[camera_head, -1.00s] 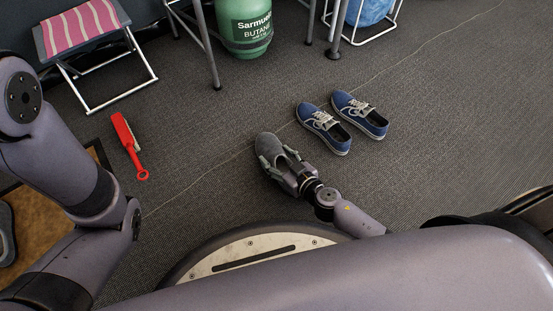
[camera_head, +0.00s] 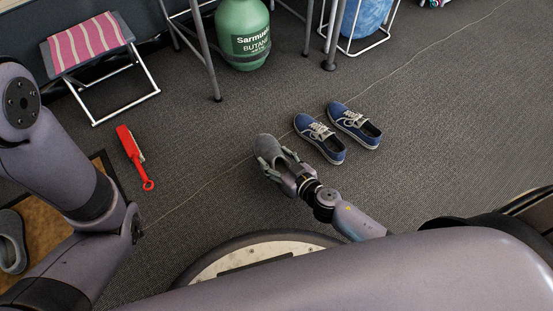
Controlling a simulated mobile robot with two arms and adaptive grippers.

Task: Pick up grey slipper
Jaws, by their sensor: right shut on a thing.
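A grey slipper (camera_head: 267,145) is in the middle of the head view, with my right gripper (camera_head: 272,163) shut on it. The fingers lie on its two sides, and the gripper covers its near end. I cannot tell whether the slipper touches the floor or is held just above it. A second grey slipper (camera_head: 12,241) lies on a brown mat (camera_head: 45,218) at the left edge. My left arm comes in from the left, but its gripper is not in view.
Two blue shoes (camera_head: 321,137) (camera_head: 354,124) lie just right of the held slipper. A red brush (camera_head: 131,150) lies on the floor at left. A striped stool (camera_head: 88,42), a green butane bottle (camera_head: 243,32) and metal legs stand at the back. The floor at right is clear.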

